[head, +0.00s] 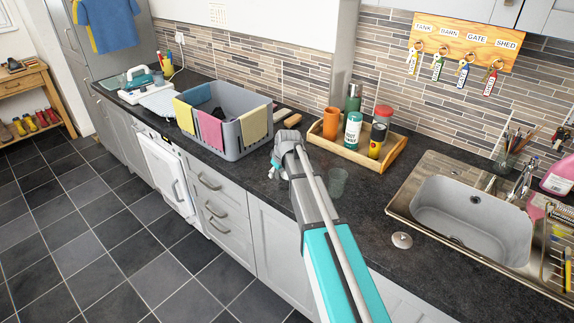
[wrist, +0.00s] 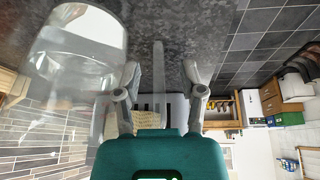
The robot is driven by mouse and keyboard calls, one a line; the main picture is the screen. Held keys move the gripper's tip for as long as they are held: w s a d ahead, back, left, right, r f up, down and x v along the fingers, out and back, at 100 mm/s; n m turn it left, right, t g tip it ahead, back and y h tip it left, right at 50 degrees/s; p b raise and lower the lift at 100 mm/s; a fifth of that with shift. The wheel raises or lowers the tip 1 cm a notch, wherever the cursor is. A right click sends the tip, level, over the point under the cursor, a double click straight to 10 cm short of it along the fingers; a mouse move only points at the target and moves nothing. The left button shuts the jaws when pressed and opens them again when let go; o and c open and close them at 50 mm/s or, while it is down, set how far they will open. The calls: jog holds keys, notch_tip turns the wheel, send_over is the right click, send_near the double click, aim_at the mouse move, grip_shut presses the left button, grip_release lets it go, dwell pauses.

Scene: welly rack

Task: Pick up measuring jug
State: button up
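The measuring jug (head: 337,182) is a clear see-through vessel on the dark worktop, right of my gripper in the head view and in front of the wooden tray. In the wrist view, the jug (wrist: 78,48) looms large at upper left, outside the fingers. My gripper (head: 275,170) is over the worktop between the grey basket and the jug, partly hidden by my arm in the head view. The wrist view shows its two fingers (wrist: 162,72) spread apart with no jug between them.
A wooden tray (head: 392,155) with bottles and an orange cup (head: 331,122) stands behind the jug. A grey basket (head: 236,100) with cloths stands to the left. The sink (head: 470,213) lies to the right, with a round metal plug (head: 402,240) by it. Worktop around the jug is clear.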

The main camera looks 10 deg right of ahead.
grip_shut()
jog(key=shift+r+p, duration=0.45)
dwell(0.5)
jog(key=shift+r+p, duration=1.15)
jog(key=shift+p, duration=0.05)
jog(key=s+d+r+p, duration=0.1)
jog(key=s+r+p, duration=0.8)
jog(key=s, duration=0.4)
jog(key=shift+s+d+r+p, duration=0.2)
jog(key=shift+s+r+p, duration=0.15)
jog(key=shift+s+r, duration=0.05)
dwell(0.8)
